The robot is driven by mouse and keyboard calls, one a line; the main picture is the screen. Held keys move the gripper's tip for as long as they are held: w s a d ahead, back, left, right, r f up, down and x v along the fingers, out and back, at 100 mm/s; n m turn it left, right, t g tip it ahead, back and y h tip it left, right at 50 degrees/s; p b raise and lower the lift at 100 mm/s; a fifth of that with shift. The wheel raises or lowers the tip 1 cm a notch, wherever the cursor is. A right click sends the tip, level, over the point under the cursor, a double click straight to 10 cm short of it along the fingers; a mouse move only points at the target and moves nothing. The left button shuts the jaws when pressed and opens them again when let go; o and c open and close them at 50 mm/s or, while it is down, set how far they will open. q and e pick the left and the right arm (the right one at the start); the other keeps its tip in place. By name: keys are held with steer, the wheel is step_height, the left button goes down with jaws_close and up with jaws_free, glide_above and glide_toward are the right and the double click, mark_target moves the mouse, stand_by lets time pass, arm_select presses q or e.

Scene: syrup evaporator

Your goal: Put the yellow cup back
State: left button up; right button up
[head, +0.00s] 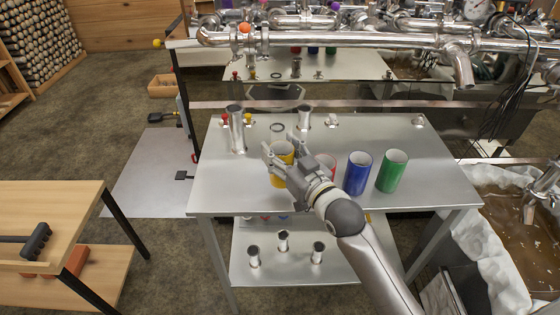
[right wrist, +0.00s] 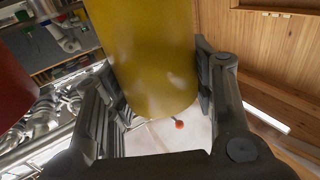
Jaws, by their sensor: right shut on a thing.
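The yellow cup (head: 280,178) is over the left-middle part of the metal table (head: 222,185) in the head view. My right gripper (head: 284,158) is shut around it, with a finger on either side. In the right wrist view the yellow cup (right wrist: 150,55) fills the space between the fingers (right wrist: 160,95). The gripper hides part of the cup in the head view, and I cannot tell whether its base touches the table. My left gripper is not in view.
A red cup (head: 326,161), partly hidden by my right gripper, a blue cup (head: 358,175) and a green cup (head: 391,173) stand to the right. A tall metal cylinder (head: 236,132) stands at the back left. The table's front left is clear. Pipes (head: 330,40) run behind.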

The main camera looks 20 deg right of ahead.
steer(key=shift+w+f, duration=0.35)
steer(key=shift+f, duration=0.05)
step_height(320, 180, down, 3)
steer(key=shift+f, duration=0.1)
steer(key=shift+f, duration=0.15)
steer(key=o, duration=1)
